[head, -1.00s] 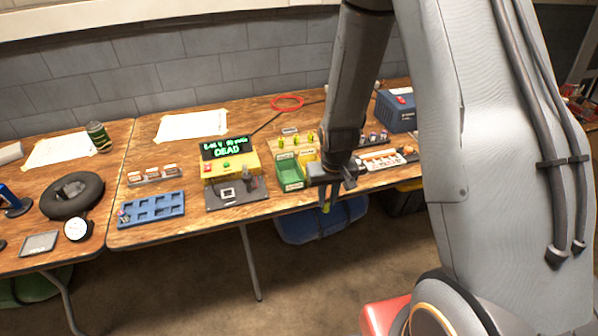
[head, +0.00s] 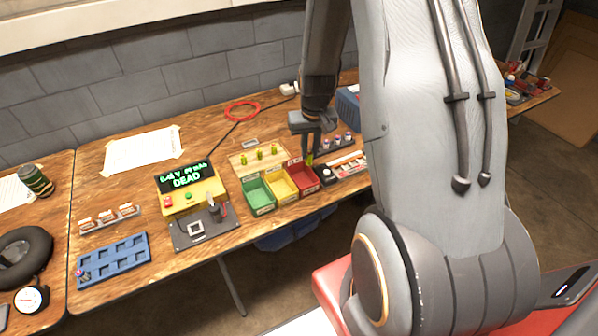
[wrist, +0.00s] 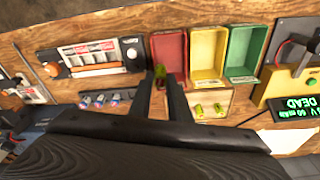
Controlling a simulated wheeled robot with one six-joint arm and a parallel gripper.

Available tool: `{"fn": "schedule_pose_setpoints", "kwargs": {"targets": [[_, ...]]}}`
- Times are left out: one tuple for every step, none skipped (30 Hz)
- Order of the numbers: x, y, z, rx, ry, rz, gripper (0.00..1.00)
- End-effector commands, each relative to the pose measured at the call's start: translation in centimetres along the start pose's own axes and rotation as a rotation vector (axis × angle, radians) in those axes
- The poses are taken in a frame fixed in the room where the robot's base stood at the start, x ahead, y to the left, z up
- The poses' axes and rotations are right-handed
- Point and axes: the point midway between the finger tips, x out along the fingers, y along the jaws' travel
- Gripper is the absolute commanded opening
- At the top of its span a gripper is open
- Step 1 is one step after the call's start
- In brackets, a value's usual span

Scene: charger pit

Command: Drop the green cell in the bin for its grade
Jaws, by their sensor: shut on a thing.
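My gripper (head: 311,148) is shut on the green cell (head: 310,159), which hangs down from its fingertips. In the wrist view, the green cell (wrist: 160,74) sits between the two fingers at the near edge of the red bin (wrist: 169,54). Whether it is above the opening or the rim is unclear. In the head view, the green bin (head: 257,196), yellow bin (head: 281,186) and red bin (head: 304,179) stand side by side. The yellow tester (head: 192,194) has a display (head: 184,175) reading "DEAD" in green letters.
A wooden board (head: 240,163) with upright yellow-green cells stands behind the bins. A rack (head: 334,146) with several small cells and a white-fronted unit (head: 350,166) are right of the bins. A blue slotted tray (head: 112,262) lies at left.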

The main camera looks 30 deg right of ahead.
Motion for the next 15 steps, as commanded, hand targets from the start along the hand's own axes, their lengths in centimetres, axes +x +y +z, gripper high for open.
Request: {"fn": "schedule_pose_setpoints", "kwargs": {"targets": [[0.2, 0.0, 0.0, -0.001, 0.0, 0.0, 0.0], [0.4, 0.0, 0.0, -0.001, -0.001, 0.0, 0.0], [0.7, -0.1, 0.1, -0.002, -0.001, -0.001, 0.0], [0.9, -0.2, 0.1, -0.004, -0.001, -0.001, 0.0], [1.1, -0.3, 0.1, -0.004, -0.001, -0.001, 0.0], [1.5, -0.3, 0.2, -0.005, -0.001, -0.001, 0.0], [1.8, -0.3, 0.2, -0.005, -0.001, -0.001, 0.0], [2.1, -0.3, 0.2, -0.005, 0.0, -0.001, 0.0], [2.6, -0.3, 0.3, -0.005, 0.0, -0.001, 0.0], [2.9, -0.3, 0.3, -0.005, 0.0, -0.001, 0.0], [3.3, -0.3, 0.4, -0.005, 0.0, -0.001, 0.0], [3.8, -0.3, 0.4, -0.005, 0.0, -0.001, 0.0], [4.1, -0.3, 0.5, -0.004, 0.0, -0.001, 0.0], [4.4, -0.3, 0.6, -0.004, 0.0, -0.001, 0.0], [4.8, -0.3, 0.6, -0.004, 0.0, -0.001, 0.0]]}}
